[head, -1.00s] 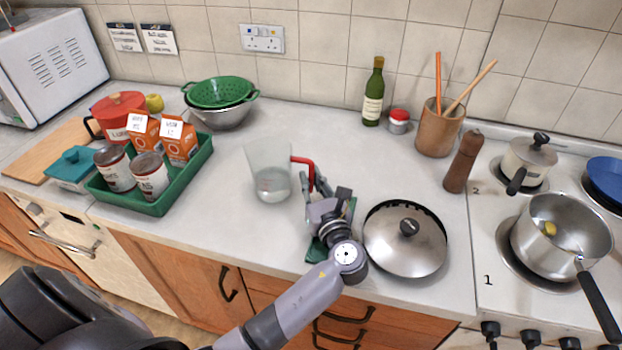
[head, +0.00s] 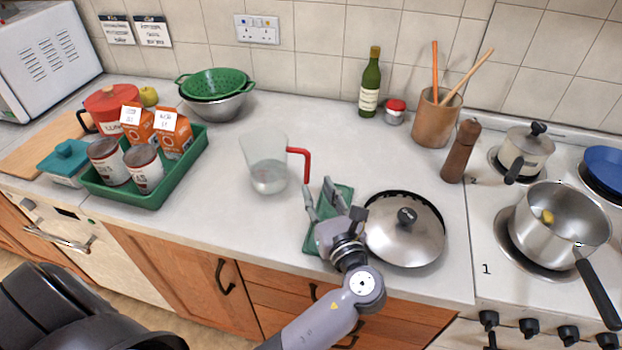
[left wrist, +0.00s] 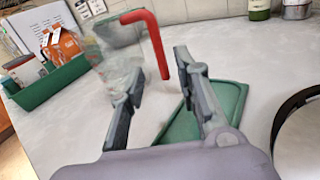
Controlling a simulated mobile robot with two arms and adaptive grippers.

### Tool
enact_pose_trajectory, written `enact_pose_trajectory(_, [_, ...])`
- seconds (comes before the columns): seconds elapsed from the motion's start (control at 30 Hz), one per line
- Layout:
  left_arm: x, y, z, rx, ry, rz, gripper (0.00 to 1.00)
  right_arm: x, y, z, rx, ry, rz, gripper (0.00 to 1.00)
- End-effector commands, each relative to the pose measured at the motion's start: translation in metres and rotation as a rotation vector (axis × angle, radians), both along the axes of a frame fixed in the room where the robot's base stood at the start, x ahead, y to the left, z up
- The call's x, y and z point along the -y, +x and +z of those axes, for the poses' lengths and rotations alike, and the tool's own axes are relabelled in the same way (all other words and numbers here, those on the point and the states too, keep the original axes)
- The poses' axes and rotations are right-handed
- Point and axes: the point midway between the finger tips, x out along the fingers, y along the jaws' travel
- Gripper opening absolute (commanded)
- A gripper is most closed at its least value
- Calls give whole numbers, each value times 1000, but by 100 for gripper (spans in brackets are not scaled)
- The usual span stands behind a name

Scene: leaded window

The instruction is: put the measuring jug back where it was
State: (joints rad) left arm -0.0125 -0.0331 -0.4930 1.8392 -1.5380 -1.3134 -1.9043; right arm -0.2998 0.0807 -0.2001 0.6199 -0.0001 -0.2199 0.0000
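The clear measuring jug (head: 266,166) with a red handle (head: 302,162) stands upright on the worktop, right of the green tray, with a little clear liquid or thick glass at its base. My left gripper (head: 322,196) is open and empty, just in front and to the right of the handle, over a small green mat or lid. In the left wrist view the jug (left wrist: 118,68) shows beyond the open fingers (left wrist: 158,88), its red handle above the gap between them. The fingers look apart from the handle. My right gripper is not in view.
A green tray (head: 150,200) with cans and cartons stands left of the jug. The flat green piece (head: 337,205) lies under my gripper, and a steel lid (head: 404,240) lies close on the right. The worktop behind the jug is clear up to the wall.

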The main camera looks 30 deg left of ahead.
Motion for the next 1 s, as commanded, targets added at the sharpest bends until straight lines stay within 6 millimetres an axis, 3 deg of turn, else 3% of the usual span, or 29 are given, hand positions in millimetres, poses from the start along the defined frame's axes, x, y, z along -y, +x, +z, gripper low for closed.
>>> enact_pose_trajectory(0.1, [16,-15,-2,-1,-3,-1,30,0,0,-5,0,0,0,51])
enact_pose_trajectory(0.3, [30,-28,0,0,-1,1,30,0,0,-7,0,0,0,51])
enact_pose_trajectory(1.0, [32,-30,0,1,-1,1,30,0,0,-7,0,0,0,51])
